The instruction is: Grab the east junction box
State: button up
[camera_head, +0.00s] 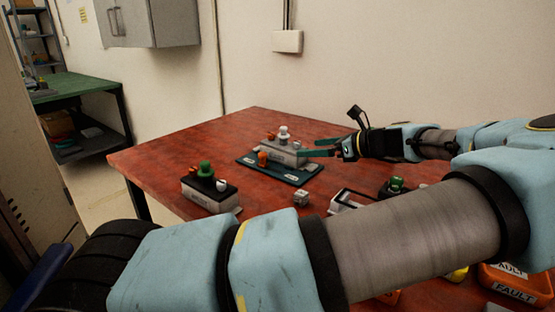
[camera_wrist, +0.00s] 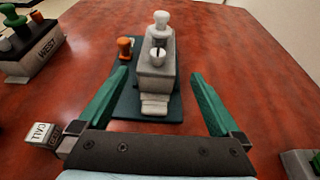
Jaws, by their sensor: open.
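A grey box (camera_head: 284,156) with white knobs on top stands on a dark teal mat (camera_head: 300,180) on the red table; I cannot read an east label on it. In the wrist view the grey box (camera_wrist: 155,75) lies straight ahead. My gripper (camera_head: 313,148) is open, its two green fingers spread on either side of the box's near end in the wrist view (camera_wrist: 159,78). It holds nothing, and I cannot tell whether a finger touches the box. A box marked WEST (camera_wrist: 32,52), with a black top and green knob, stands to the left, also in the head view (camera_head: 210,195).
An orange knob (camera_wrist: 125,48) stands on the mat left of the grey box. A small pale cube (camera_head: 301,198) lies near the mat. A green-knobbed item (camera_head: 396,185) and orange FAULT bins (camera_head: 510,280) are at right. My arm hides the table's near part.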

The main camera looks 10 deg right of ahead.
aim_at(288, 145)
jog(key=x, duration=0.4)
jog(key=shift+w+a, duration=0.1)
jog(key=shift+a, duration=0.05)
jog(key=x, duration=0.1)
jog(key=p+x, duration=0.2)
jog(key=x, duration=0.1)
jog(key=shift+a+r, duration=0.15)
jog(key=shift+r, duration=0.1)
jog(key=shift+w+a+f, duration=0.3)
jog(key=shift+w+a, duration=0.05)
jog(key=shift+w, duration=0.05)
jog(key=c, duration=1.5)
jog(key=shift+r, duration=0.1)
jog(key=shift+c, duration=0.2)
